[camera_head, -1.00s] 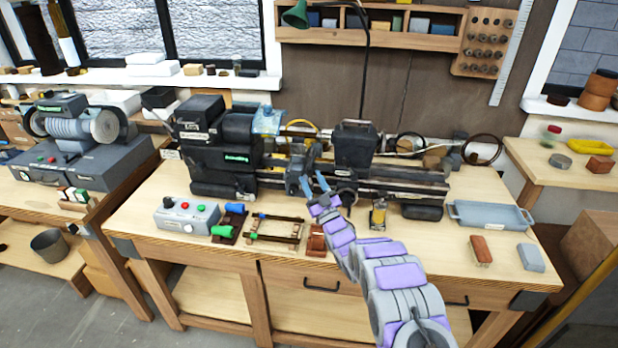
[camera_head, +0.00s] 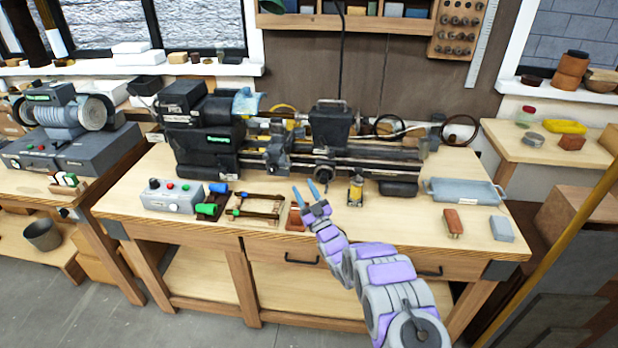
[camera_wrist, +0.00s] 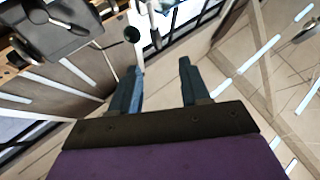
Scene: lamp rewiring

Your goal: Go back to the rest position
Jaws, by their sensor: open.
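My gripper (camera_head: 306,193) has two blue fingers spread apart with nothing between them. In the head view it is over the front middle of the workbench (camera_head: 370,222), in front of the lathe (camera_head: 334,124). In the wrist view the fingers of my gripper (camera_wrist: 158,85) stand apart, pointing up toward the ceiling and the window, with no object between them. My purple and grey arm reaches up from the lower right of the head view.
A control box (camera_head: 170,196), a wooden frame (camera_head: 262,209) and a yellow-topped bottle (camera_head: 356,190) are near the gripper. A blue tray (camera_head: 462,191), a brown block (camera_head: 452,223) and a grey block (camera_head: 502,229) lie at the right. Bare bench top lies between.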

